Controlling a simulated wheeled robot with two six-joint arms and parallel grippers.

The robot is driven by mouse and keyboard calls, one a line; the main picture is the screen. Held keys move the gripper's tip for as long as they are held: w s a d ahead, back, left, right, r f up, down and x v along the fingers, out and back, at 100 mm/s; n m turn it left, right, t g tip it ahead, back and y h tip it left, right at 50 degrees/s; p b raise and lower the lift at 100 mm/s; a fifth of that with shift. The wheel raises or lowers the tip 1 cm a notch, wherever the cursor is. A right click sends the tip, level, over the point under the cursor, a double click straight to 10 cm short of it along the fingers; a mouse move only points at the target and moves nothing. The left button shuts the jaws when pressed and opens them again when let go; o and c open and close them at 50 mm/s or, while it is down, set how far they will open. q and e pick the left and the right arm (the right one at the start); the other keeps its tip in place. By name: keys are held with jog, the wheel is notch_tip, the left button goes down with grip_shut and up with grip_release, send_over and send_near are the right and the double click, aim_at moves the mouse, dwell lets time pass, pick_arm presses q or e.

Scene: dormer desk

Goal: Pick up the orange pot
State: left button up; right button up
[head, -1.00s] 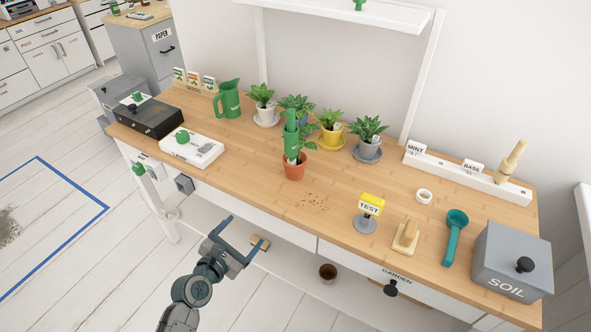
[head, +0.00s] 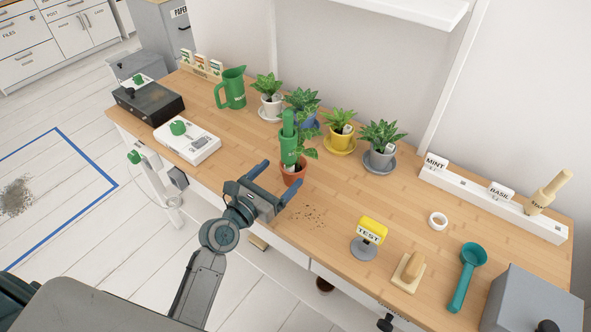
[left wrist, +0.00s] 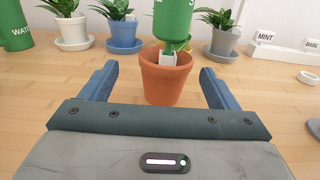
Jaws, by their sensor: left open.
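The orange pot (head: 291,180) stands upright on the wooden desk near its front edge. It also shows in the left wrist view (left wrist: 164,86). A green cylindrical object (head: 288,145) stands up in it, with a white tag and green leaves. My left gripper (head: 293,175) is open, low over the desk, its two blue fingers pointing at the pot. In the left wrist view the pot appears between the fingertips, with a gap on each side. How far the fingers reach around it is hard to tell. My right gripper is not in view.
Potted plants in white, blue, yellow (head: 339,138) and grey (head: 380,156) pots stand behind. A green jug (head: 232,88) is at the back left. Crumbs (head: 309,215) lie right of the gripper. A yellow TEST sign (head: 372,229) and a teal scoop (head: 467,272) are further right.

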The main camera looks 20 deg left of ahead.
aim_at(297, 165)
pick_arm(q)
jog(key=x, duration=0.7)
jog(key=shift+d+f, duration=0.2)
jog(key=shift+d, duration=0.25)
jog(key=c, duration=1.1)
jog(key=shift+r, duration=0.1)
